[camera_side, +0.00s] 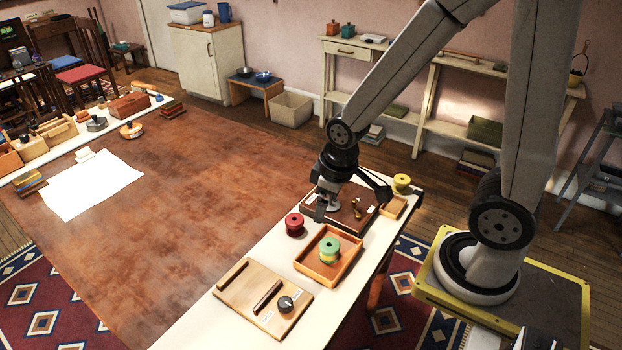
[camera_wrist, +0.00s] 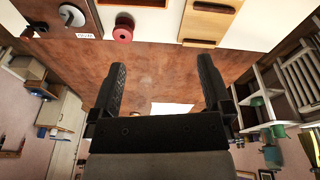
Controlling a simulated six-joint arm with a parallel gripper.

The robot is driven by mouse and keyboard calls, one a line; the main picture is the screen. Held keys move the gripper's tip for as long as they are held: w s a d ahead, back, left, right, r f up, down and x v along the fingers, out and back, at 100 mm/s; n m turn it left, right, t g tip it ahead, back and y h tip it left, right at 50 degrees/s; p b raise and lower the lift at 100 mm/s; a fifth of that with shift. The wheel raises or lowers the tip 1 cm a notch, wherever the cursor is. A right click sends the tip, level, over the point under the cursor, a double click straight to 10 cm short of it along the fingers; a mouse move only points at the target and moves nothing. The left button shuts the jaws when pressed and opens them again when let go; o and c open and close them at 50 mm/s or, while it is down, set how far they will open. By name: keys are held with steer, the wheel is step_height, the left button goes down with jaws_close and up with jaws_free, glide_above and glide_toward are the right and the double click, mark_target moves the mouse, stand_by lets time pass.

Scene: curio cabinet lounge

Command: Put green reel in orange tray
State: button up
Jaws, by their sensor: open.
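The green reel (camera_side: 329,246) stands upright inside the orange tray (camera_side: 302,266), a shallow open box on the cream table. A yellow band shows at the reel's lower part; I cannot tell if it is a separate piece. My gripper (camera_side: 350,199) is open and empty, over the dark brown board behind the tray, apart from the reel. Its two spread fingers also show in the wrist view (camera_wrist: 162,85), with nothing between them. In the wrist view the green reel is not visible.
A red reel (camera_side: 294,225) stands left of the tray; it also shows in the wrist view (camera_wrist: 123,30). A yellow reel (camera_side: 401,183) is at the far right end. The brown board (camera_side: 320,196) bears fittings. A wooden board (camera_side: 238,292) with handle and knob lies in front.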

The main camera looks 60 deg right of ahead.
steer(key=shift+s+a+r+m, duration=0.2)
steer(key=shift+a+r+m, duration=0.1)
steer(key=shift+m, duration=0.3)
steer(key=shift+s+a+r+m, duration=0.2)
steer(key=shift+r+m, duration=0.05)
steer(key=shift+m, duration=0.35)
stand_by(0.5)
